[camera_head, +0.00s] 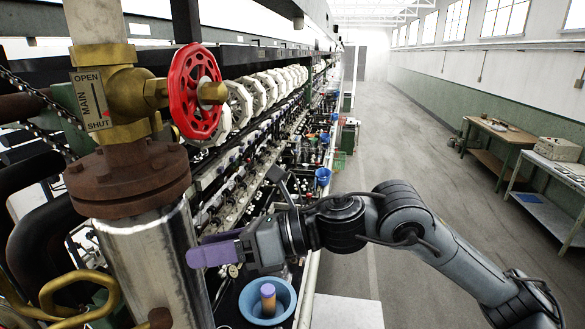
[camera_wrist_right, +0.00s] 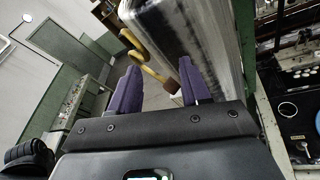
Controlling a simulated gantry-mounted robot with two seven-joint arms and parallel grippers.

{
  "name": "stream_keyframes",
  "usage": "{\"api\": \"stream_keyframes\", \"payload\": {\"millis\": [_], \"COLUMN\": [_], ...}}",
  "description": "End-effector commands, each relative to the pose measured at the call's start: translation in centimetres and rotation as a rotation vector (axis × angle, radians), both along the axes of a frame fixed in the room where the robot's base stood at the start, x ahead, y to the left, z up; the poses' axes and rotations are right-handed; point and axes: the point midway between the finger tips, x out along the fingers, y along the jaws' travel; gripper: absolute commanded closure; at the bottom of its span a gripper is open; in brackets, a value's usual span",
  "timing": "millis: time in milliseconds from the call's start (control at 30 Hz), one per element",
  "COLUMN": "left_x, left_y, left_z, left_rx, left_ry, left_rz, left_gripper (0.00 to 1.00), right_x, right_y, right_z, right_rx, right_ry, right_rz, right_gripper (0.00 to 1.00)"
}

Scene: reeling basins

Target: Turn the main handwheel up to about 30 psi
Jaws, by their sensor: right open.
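The main handwheel (camera_head: 195,92) is a red spoked wheel on a brass valve body (camera_head: 128,92) at the upper left of the head view. A plate (camera_head: 92,100) on the valve reads OPEN, MAIN, SHUT. My right gripper (camera_head: 212,249) is below the wheel, beside the silvery pipe (camera_head: 150,262), clear of the wheel. In the right wrist view its two purple fingers (camera_wrist_right: 158,88) stand apart with nothing between them, and the pipe (camera_wrist_right: 195,45) rises close behind. The wheel does not show in that view. I see no readable pressure gauge. My left gripper is not in view.
A blue bowl (camera_head: 285,305) is below my right gripper. Curved brass pipes (camera_head: 75,290) stand at lower left. The aisle (camera_head: 385,130) on the right is open floor.

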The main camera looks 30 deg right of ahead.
Motion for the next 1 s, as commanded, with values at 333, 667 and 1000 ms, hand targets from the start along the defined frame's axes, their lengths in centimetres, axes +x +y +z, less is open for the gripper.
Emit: {"api": "stream_keyframes", "payload": {"millis": [333,667,1000], "left_x": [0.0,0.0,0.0], "left_y": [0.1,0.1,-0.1], "left_z": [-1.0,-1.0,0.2], "left_rx": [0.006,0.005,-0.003], "left_ry": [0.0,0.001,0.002], "left_rz": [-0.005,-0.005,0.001], "left_gripper": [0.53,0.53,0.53], "right_x": [-3.9,-6.0,-3.3], "right_y": [-7.1,-8.8,-5.9], "right_z": [17.1,21.9,22.1], "right_rx": [-0.061,-0.064,-0.064], "right_ry": [-0.352,-0.45,-0.451], "right_rz": [-0.143,-0.188,-0.187], "right_gripper": [0.53,0.53,0.53]}}
